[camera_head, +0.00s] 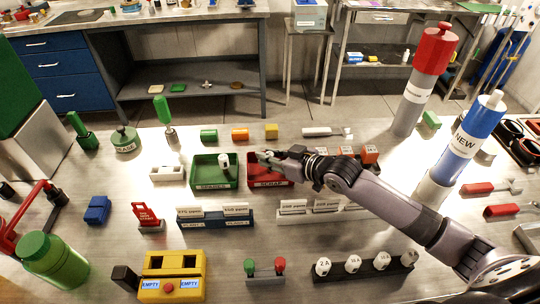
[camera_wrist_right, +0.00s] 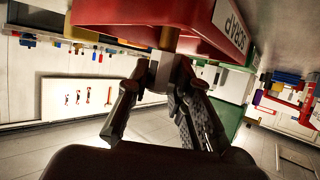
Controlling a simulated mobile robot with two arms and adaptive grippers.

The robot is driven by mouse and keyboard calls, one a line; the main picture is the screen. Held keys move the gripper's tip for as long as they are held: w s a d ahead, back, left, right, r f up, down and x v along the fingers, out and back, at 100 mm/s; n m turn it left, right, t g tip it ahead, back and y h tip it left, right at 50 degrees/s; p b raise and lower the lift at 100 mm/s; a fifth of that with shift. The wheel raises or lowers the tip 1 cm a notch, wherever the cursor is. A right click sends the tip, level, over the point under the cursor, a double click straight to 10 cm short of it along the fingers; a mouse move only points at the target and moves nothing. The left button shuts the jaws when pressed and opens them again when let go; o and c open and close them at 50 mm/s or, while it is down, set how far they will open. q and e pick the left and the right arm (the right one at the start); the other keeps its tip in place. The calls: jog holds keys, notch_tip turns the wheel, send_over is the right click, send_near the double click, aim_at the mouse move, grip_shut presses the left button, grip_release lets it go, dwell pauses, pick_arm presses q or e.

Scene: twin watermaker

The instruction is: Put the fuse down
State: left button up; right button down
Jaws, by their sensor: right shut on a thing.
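My right gripper (camera_head: 268,158) reaches in from the right and is over the red tray (camera_head: 268,183), whose label reads SCRAP. In the right wrist view its two fingers (camera_wrist_right: 163,80) are shut on a small white fuse with a brass-coloured end (camera_wrist_right: 168,39), right beside the red tray (camera_wrist_right: 130,14). I cannot tell whether the fuse touches the tray. In the head view the held fuse is mostly hidden by the gripper. A white cylinder (camera_head: 224,161) stands in the green tray (camera_head: 215,185) to the left. My left gripper is not in view.
Card holders (camera_head: 215,218) stand in front of the trays. Small green, orange and yellow blocks (camera_head: 271,131) lie behind them. A red-topped cylinder (camera_head: 412,95) and a blue cylinder marked NEW (camera_head: 465,140) stand at the right. A yellow box (camera_head: 172,278) is at the front left.

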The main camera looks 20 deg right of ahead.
jog(key=c, duration=1.4)
grip_release()
jog(key=shift+c, duration=0.2)
jog(key=v, duration=0.6)
jog(key=shift+s+d+b, duration=0.15)
jog(key=shift+d+b, duration=0.05)
jog(key=shift+b, duration=0.15)
jog(key=shift+s+d+r, duration=0.2)
jog(key=shift+s+r, duration=0.1)
jog(key=shift+s, duration=0.1)
